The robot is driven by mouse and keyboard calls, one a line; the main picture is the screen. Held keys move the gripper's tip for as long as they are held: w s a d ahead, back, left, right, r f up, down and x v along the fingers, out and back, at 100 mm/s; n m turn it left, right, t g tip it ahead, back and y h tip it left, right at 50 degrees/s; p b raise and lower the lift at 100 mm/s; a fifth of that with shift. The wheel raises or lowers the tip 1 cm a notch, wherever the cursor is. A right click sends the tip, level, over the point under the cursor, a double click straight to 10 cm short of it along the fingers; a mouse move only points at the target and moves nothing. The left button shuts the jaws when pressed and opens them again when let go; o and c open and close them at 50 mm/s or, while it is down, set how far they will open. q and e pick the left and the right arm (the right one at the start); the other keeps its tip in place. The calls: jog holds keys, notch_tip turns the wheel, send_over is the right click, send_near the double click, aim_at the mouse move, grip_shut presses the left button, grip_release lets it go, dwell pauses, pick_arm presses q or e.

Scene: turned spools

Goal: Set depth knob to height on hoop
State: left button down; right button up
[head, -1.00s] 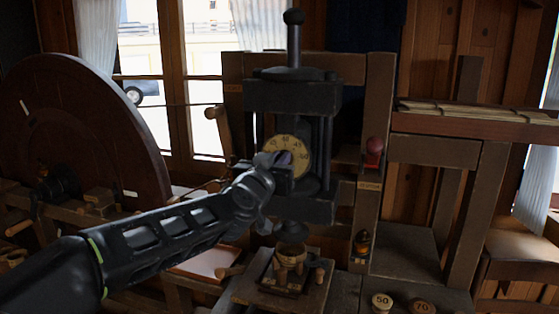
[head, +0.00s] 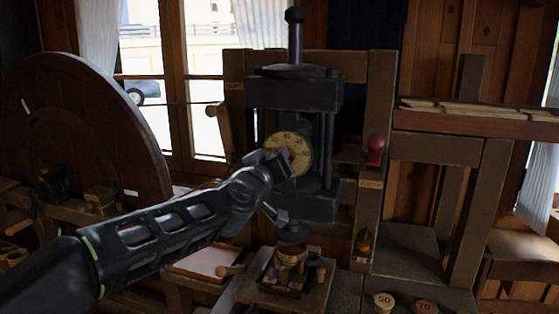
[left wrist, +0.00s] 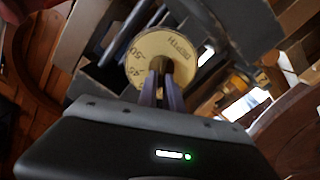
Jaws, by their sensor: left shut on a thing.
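A round yellow depth dial (head: 298,143) with black numbers is on the front of a dark press (head: 290,95). In the left wrist view the dial (left wrist: 143,55) shows the word DEPTH and a knob (left wrist: 160,65) at its middle. My left gripper (left wrist: 163,85) is shut on this knob, its two fingers close together. In the head view the left gripper (head: 285,160) covers the lower left of the dial. A wooden round piece (head: 290,257) sits in a holder below the press. I cannot tell which thing is the hoop. My right gripper is not in view.
Two round wooden pieces marked 50 (head: 383,301) and 70 (head: 424,306) are at the lower right. A big dark wheel (head: 80,130) stands at the left. A shelf (head: 470,125) is at the right.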

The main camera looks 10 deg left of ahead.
pick_arm(q)
jog(key=shift+a+f+n+b, duration=0.15)
jog(key=shift+n+b, duration=0.35)
jog(key=shift+n, duration=1.2)
jog(key=shift+a+f+n+b, duration=0.15)
jog(key=shift+n+b, duration=0.35)
jog(key=shift+n, duration=1.2)
jog(key=shift+f+n+b, duration=0.15)
jog(key=shift+n+b, duration=0.35)
jog(key=shift+n, duration=1.2)
jog(key=c, duration=1.5)
grip_release()
jog(key=s, duration=0.7)
jog(key=shift+s+a, duration=0.25)
jog(key=shift+s, duration=0.15)
jog(key=shift+r, duration=0.1)
